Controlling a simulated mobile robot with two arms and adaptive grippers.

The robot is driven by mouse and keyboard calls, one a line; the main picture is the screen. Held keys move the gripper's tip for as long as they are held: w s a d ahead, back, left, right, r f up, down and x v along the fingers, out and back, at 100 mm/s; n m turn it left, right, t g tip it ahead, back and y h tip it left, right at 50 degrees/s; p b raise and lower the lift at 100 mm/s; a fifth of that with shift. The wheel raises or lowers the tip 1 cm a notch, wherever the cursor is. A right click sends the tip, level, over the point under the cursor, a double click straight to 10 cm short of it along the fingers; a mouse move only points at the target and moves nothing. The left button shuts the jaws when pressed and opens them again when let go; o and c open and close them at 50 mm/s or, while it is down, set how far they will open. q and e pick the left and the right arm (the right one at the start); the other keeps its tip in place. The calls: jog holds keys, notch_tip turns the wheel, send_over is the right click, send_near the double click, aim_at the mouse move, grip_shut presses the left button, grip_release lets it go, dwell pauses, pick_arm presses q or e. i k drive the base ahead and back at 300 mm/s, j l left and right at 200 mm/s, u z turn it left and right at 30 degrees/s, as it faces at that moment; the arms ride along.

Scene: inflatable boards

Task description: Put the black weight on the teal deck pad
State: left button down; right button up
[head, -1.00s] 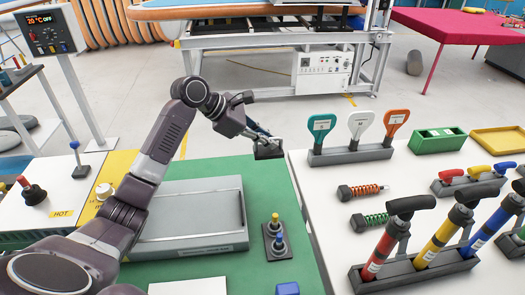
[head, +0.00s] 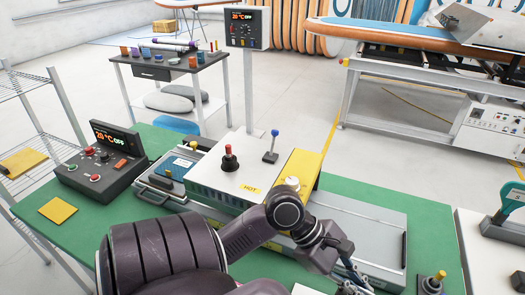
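I cannot pick out the black weight or a teal deck pad for certain in the head view. My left arm comes in from the bottom left, across the front of the green-topped bench. My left gripper (head: 352,272) hangs at its end over the front of a grey tray-like unit (head: 368,238). Its fingers point down toward the bottom edge, and I cannot make out whether they are apart or hold anything. My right gripper is out of view.
On the green bench (head: 68,237) stand a dark control box (head: 103,163), a white and yellow HOT unit (head: 225,175) with upright levers, and a small yellow pad (head: 58,211). A wire rack (head: 40,125) is at left. A board lies on a stand (head: 400,70) at the back right.

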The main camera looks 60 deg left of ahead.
aim_at(182, 165)
jog(key=k+j, duration=0.15)
jog(key=j, duration=0.2)
jog(key=k+j+u, duration=0.1)
jog(key=j, duration=0.25)
jog(key=k+j, duration=0.2)
jog(key=j, duration=0.2)
jog(key=k+j+u, duration=0.15)
jog(key=j, duration=0.2)
